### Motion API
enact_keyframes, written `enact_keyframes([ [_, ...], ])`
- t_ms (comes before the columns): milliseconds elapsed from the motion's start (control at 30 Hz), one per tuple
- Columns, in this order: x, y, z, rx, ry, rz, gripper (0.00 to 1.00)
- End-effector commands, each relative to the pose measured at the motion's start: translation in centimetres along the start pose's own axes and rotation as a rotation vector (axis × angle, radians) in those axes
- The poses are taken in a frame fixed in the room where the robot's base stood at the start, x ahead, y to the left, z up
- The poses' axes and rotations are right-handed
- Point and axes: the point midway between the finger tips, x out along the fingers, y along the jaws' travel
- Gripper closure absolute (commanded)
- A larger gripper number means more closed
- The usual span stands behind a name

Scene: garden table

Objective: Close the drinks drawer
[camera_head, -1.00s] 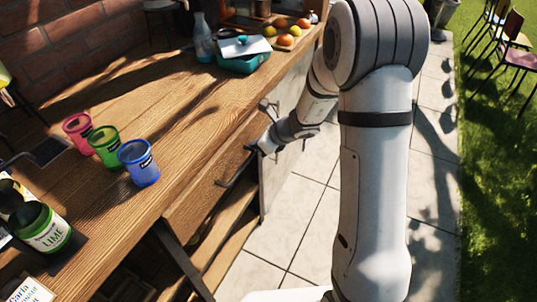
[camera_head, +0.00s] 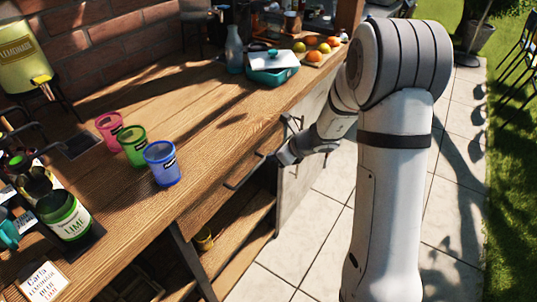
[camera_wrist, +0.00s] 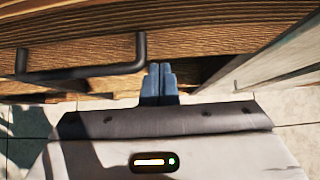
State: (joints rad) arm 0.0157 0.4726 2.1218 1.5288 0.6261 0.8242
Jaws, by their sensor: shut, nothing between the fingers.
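The wooden drawer front (camera_head: 214,200) is under the counter's front edge in the head view. It carries a dark bar handle (camera_head: 243,173), which also shows left of my fingers in the wrist view (camera_wrist: 88,72). My gripper (camera_head: 277,158) is at the drawer's right end, just beyond the handle. Its blue-grey fingers (camera_wrist: 160,70) are together and empty, pointing at the wood. I cannot tell whether they touch it. The drawer looks close to flush, but I cannot tell if a small gap remains. Its inside is hidden.
Pink, green and blue cups (camera_head: 161,163) stand on the counter. A lime bottle (camera_head: 67,218) and a card (camera_head: 43,281) are at the near left. A teal box (camera_head: 272,70) and fruit stand at the back. An open shelf is below; paving (camera_head: 312,235) lies to the right.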

Motion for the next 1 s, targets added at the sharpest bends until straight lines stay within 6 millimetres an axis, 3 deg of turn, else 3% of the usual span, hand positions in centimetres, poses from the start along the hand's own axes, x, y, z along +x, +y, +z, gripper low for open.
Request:
enact_keyframes([
  [33,-0.8,-0.2,-0.9,0.004,0.0,-0.003,1.0],
  [200,-5.4,-0.3,-0.4,0.001,0.0,-0.006,1.0],
  [400,-9.0,-0.2,-0.5,0.002,0.002,-0.005,1.0],
  [767,-10.8,0.1,-0.6,-0.014,0.007,0.002,1.0],
  [867,-11.9,1.3,0.2,-0.12,0.022,0.02,1.0],
  [1000,-15.4,5.3,1.6,-0.483,0.085,0.09,1.0],
])
